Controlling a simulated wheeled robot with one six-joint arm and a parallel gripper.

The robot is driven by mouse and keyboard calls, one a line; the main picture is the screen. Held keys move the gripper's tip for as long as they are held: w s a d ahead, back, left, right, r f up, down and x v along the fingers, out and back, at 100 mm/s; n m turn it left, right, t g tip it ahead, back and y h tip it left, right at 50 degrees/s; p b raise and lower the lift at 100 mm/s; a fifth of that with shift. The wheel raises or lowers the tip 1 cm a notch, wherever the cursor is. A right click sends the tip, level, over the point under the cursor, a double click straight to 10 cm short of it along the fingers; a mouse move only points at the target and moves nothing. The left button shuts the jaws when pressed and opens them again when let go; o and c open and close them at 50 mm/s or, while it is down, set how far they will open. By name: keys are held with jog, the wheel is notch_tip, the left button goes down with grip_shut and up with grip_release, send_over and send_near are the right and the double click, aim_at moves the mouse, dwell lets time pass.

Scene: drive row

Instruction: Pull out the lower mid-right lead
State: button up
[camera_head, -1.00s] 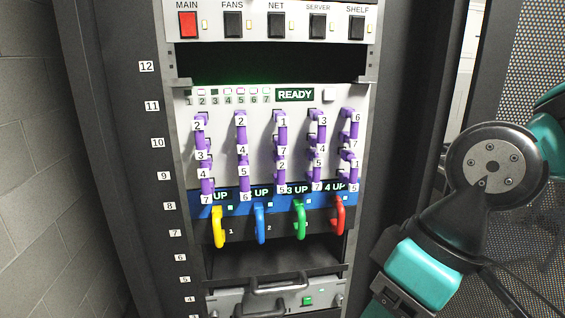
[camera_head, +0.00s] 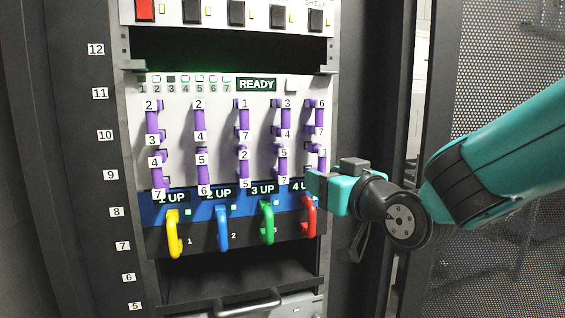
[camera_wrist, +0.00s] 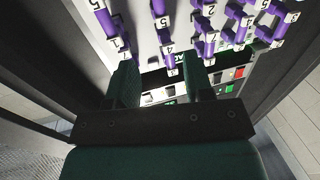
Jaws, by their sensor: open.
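The lower mid-right lead (camera_head: 283,166) is a short purple loop on the white panel, fourth column from the left, with tags 5 above and 7 below. Both its ends look plugged in. In the wrist view, which shows the panel inverted, part of this lead (camera_wrist: 159,8) is at the top edge. My gripper (camera_head: 314,184) is just right of the lead's lower end in the head view, in front of the panel. It hides the bottom of the lower rightmost lead (camera_head: 322,163). In the wrist view my gripper (camera_wrist: 160,76) is open, with nothing visible between its fingers.
Other purple leads fill the panel on both sides and above. Below are a blue strip with UP signs and yellow (camera_head: 174,233), blue (camera_head: 222,228), green (camera_head: 267,222) and red (camera_head: 309,216) handles. A READY display (camera_head: 256,85) is above. The rack's right post is near my gripper.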

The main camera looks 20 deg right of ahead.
aim_at(285, 160)
jog(key=w+a+p, duration=0.1)
jog(key=w+p, duration=0.4)
jog(key=p, duration=0.1)
jog(key=w+a+p, duration=0.1)
jog(key=w+p, duration=0.4)
jog(key=p, duration=0.1)
jog(key=w+a+p, duration=0.1)
jog(key=w+p, duration=0.4)
jog(key=p, duration=0.1)
jog(key=shift+w+r, duration=0.15)
jog(key=shift+w+a, duration=0.15)
jog(key=shift+w, duration=0.35)
